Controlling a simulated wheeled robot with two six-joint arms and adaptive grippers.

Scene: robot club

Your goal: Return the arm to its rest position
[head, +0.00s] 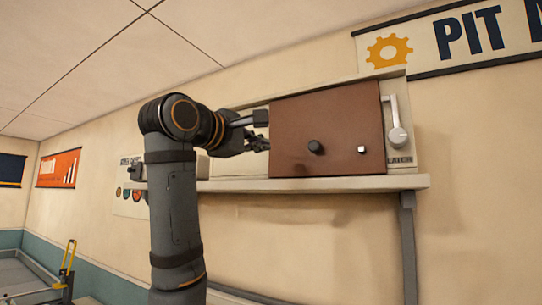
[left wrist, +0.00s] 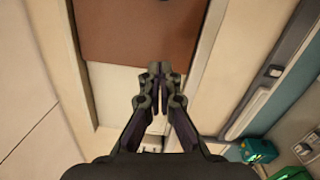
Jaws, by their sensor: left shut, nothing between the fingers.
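My left arm rises from the bottom of the head view and bends right at its dark elbow. My left gripper (head: 264,131) is at the left edge of a brown panel (head: 325,118) in the head view; whether it touches the panel I cannot tell. In the left wrist view the fingers (left wrist: 160,70) are together and empty, with the brown panel (left wrist: 138,32) beyond them. The panel has a black knob (head: 315,147) and a small pale knob (head: 362,149). My right gripper is in neither view.
The panel belongs to a cream unit on a wall shelf (head: 330,184). A grey lever (head: 397,132) is right of the panel. A grey post (head: 408,245) stands below the shelf. A yellow-handled item (head: 68,262) is at lower left. Green objects (left wrist: 258,150) show in the left wrist view.

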